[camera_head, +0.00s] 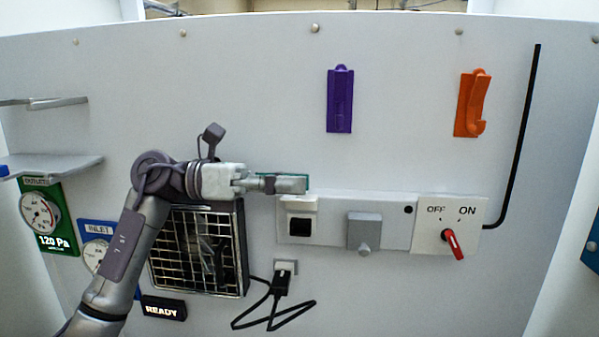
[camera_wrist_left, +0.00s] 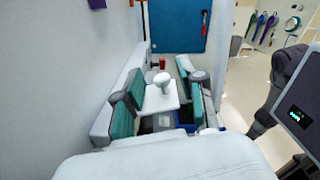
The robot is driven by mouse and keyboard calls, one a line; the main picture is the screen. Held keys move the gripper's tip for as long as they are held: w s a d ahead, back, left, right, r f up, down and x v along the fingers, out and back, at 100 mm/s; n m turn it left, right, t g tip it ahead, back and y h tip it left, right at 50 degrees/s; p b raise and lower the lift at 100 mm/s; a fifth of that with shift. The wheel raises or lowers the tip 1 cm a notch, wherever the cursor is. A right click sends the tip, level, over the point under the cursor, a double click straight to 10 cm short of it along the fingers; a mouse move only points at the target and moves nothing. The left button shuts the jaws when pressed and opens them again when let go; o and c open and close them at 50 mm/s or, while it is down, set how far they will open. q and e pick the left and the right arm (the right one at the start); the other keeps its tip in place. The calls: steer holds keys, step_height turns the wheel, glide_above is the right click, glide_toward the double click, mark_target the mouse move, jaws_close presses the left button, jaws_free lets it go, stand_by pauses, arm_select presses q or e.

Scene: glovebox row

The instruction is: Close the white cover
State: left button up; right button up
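The white cover (camera_head: 298,203) is at the left end of a white wall plate (camera_head: 335,242), above a dark square opening (camera_head: 299,227). It looks raised, standing out from the wall. In the left wrist view the white cover (camera_wrist_left: 157,99) shows as a flat plate with a round knob on top. My left gripper (camera_head: 290,184) is at the cover's top edge. In the left wrist view its teal-padded fingers (camera_wrist_left: 160,107) are spread, one on either side of the cover; I cannot tell whether they touch it. My right gripper is not in view.
A grey cover with a knob (camera_head: 364,231) sits right of the opening, then an OFF/ON switch (camera_head: 452,243). A plug with a black cable (camera_head: 282,280) is below. A grille (camera_head: 198,248) is behind my left arm. Purple (camera_head: 340,100) and orange (camera_head: 472,104) handles are above.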

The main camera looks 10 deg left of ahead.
arm_select(q)
steer(key=shift+d, duration=0.65)
jaws_close()
